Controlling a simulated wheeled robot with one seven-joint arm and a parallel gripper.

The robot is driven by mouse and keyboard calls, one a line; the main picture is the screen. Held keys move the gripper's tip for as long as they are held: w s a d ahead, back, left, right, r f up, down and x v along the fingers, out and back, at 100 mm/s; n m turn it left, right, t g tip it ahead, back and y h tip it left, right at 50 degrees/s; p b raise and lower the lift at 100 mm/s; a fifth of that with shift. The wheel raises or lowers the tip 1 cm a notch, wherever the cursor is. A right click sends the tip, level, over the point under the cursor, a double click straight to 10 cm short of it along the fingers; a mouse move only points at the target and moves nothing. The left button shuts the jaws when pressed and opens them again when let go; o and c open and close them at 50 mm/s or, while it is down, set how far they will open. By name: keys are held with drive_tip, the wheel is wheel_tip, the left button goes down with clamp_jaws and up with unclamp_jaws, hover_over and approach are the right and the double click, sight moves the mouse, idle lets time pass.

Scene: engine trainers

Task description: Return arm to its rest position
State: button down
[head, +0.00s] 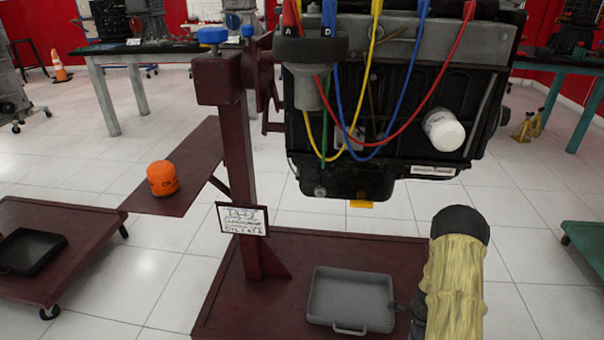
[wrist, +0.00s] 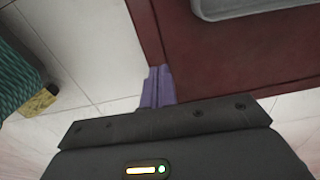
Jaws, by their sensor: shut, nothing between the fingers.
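My gripper (wrist: 157,88) shows in the wrist view with its two purple fingers together and nothing between them. It points down over the edge of the dark red stand base (wrist: 215,60), with white floor tiles to its left. In the head view my arm, in a yellowish sleeve with a dark end, rises at the lower right, in front of the base's right side. The fingers cannot be made out clearly in the head view.
The engine (head: 400,120) hangs on its red stand (head: 240,170), with a white filter (head: 443,131) and coloured cables. A grey drain tray (head: 350,298) lies on the base. An orange filter (head: 162,177) sits on the side shelf (head: 195,175).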

drive_tip(key=a+r+n+t+p, duration=0.15)
drive_tip(key=a+r+n, duration=0.3)
drive_tip(key=r, duration=0.75)
drive_tip(key=a+r+n+p, duration=0.3)
drive_tip(key=a+r+n, duration=0.15)
drive_tip(key=r, duration=0.65)
drive_tip(key=s+a+r+n+p, duration=0.1)
drive_tip(key=s+a+r+n, duration=0.25)
drive_tip(key=r, duration=0.25)
drive_tip(key=s+a+r+n+t+p, duration=0.1)
drive_tip(key=s+a+r+n+p, duration=0.15)
drive_tip(key=s+r+n, duration=0.35)
drive_tip(key=s+a+r+n+p, duration=0.1)
drive_tip(key=s+a+r, duration=0.25)
drive_tip(key=r, duration=0.35)
drive_tip(key=w+p+v, duration=0.2)
drive_tip(key=p+v, duration=1)
drive_tip(key=w+r+p+v, duration=0.1)
drive_tip(key=w+p+v, duration=0.2)
drive_tip(key=p+v, duration=1)
drive_tip(key=w+p+v, duration=0.3)
drive_tip(key=p+v, duration=0.9)
drive_tip(key=shift+d+r+p, duration=0.2)
drive_tip(key=shift+r+p, duration=0.15)
drive_tip(key=shift+r, duration=0.2)
